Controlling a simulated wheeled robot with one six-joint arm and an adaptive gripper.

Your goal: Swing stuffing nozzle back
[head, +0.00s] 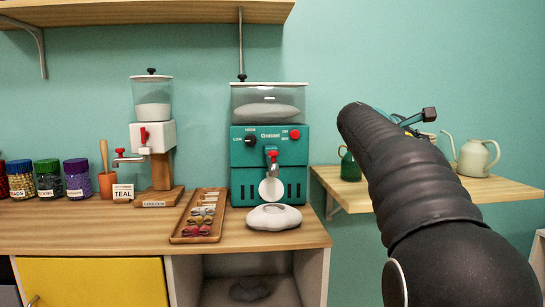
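A teal machine (270,146) with a clear hopper of pale filling (268,102) stands on the wooden counter. On its front, a red-tipped metal lever (272,155) sits above a pale, round-ended spout piece (271,189), which hangs about centred, over a white rounded pad (274,216). I take this spout piece to be the stuffing nozzle, but its swing position is hard to judge. My gripper (418,118) is mostly hidden behind my black arm, right of the machine and apart from it. Its fingers cannot be made out clearly.
A smaller white dispenser (153,135) with a red-handled outlet stands left. A wooden tray (184,232) of small coloured items lies between the machines. Several jars (78,178) stand far left. A right-hand shelf (500,188) holds a pale watering can (475,158). A shelf (150,12) overhangs above.

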